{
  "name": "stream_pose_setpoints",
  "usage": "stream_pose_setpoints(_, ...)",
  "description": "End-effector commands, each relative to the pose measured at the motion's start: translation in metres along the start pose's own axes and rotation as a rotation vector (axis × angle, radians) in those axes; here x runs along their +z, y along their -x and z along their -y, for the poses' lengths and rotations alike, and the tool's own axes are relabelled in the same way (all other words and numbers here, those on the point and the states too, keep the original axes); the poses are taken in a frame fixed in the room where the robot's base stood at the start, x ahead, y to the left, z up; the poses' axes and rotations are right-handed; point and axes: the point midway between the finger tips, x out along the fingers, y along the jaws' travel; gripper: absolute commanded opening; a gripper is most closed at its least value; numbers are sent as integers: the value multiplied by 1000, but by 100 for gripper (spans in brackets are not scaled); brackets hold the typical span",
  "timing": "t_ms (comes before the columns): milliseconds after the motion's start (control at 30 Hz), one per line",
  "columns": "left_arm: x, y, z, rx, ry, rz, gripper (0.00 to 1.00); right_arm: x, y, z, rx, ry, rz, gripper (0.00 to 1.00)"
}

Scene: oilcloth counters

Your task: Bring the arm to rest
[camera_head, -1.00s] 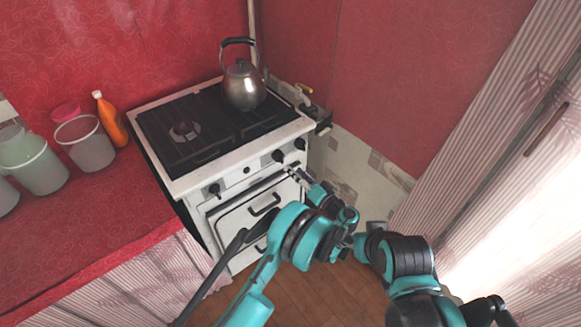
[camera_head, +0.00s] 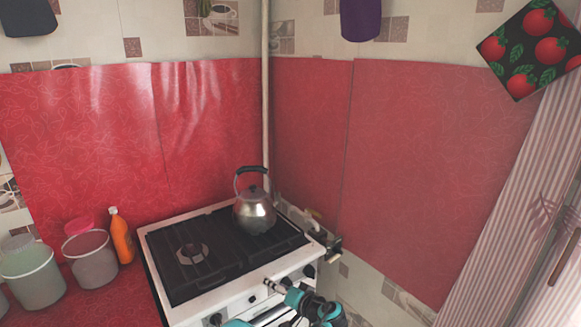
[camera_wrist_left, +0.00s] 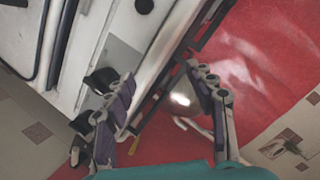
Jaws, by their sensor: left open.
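My left gripper (camera_head: 269,284) is at the front edge of the white stove (camera_head: 188,310), near its right-hand knobs. Part of my teal arm shows behind it at the bottom of the head view. In the left wrist view the gripper (camera_wrist_left: 160,73) has its two purple-padded fingers spread apart, with nothing held between them. Black stove knobs (camera_wrist_left: 100,80) show close to the left finger. My right gripper is not in view.
A metal kettle (camera_head: 255,212) stands on the stove's back right. An orange bottle (camera_head: 121,238) and several buckets (camera_head: 90,260) stand on the red counter to the left. A striped curtain (camera_head: 500,230) hangs at the right.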

Motion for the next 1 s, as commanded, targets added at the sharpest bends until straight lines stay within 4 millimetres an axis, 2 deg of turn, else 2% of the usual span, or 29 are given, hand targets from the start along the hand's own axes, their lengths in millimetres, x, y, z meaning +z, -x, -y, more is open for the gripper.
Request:
stream_pose_setpoints(33,4,-1,25,32,2,39,55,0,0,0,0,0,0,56)
stream_pose_setpoints(200,29,8,89,160,13,152,55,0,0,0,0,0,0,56)
stream_pose_setpoints(367,63,30,141,285,44,234,55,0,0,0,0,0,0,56)
stream_pose_setpoints(500,99,58,176,392,89,286,55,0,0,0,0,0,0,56)
stream_pose_setpoints(700,154,106,208,538,175,330,55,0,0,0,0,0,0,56)
stream_pose_setpoints(900,203,153,218,661,279,336,55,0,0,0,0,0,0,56)
stream_pose_setpoints(1000,219,169,216,703,323,329,55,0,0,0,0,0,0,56)
